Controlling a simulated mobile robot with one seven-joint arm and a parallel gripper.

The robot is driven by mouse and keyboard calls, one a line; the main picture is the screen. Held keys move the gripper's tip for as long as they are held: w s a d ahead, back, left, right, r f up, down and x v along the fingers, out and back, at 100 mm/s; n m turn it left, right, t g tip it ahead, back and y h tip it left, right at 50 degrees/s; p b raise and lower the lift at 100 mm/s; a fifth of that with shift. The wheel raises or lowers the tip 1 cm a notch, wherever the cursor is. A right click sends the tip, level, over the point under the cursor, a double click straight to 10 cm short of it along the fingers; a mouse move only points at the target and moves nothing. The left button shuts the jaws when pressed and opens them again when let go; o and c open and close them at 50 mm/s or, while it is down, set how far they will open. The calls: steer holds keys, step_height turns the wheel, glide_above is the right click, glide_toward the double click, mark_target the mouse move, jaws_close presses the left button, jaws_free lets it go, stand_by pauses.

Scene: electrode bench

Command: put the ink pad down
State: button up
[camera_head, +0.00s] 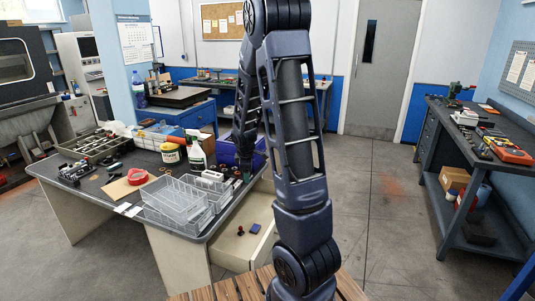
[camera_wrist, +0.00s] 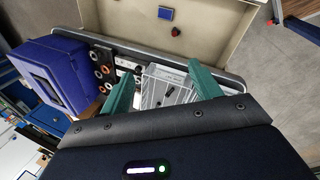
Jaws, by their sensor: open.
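A small dark blue pad (camera_head: 255,228), which looks like the ink pad, lies flat in the open desk drawer (camera_head: 232,250). The pad also shows near the top of the wrist view (camera_wrist: 166,13). A small red and black object (camera_head: 240,231), perhaps a stamp, is beside it in the drawer. My gripper (camera_wrist: 160,68) has its green fingers apart with nothing held between them. In the head view my gripper is over the desk's right end, mostly hidden by my arm, and apart from the pad.
Clear plastic trays (camera_head: 175,198) stand on the desk near the drawer. A spray bottle (camera_head: 197,153), a labelled tub (camera_head: 170,153) and a blue bin (camera_wrist: 52,75) are close by. The drawer floor around the pad is mostly bare.

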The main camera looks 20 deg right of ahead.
steer(key=s+a+r+m, duration=0.1)
steer(key=s+r+m, duration=0.5)
steer(key=s+r, duration=0.5)
steer(key=s+a+r+m+t+y, duration=0.1)
steer(key=s+r+m, duration=0.6)
steer(key=s, duration=1.1)
step_height(320, 180, up, 5)
steer(key=shift+a+f+m, duration=0.2)
steer(key=shift+a+m, duration=0.1)
steer(key=shift+a, duration=0.1)
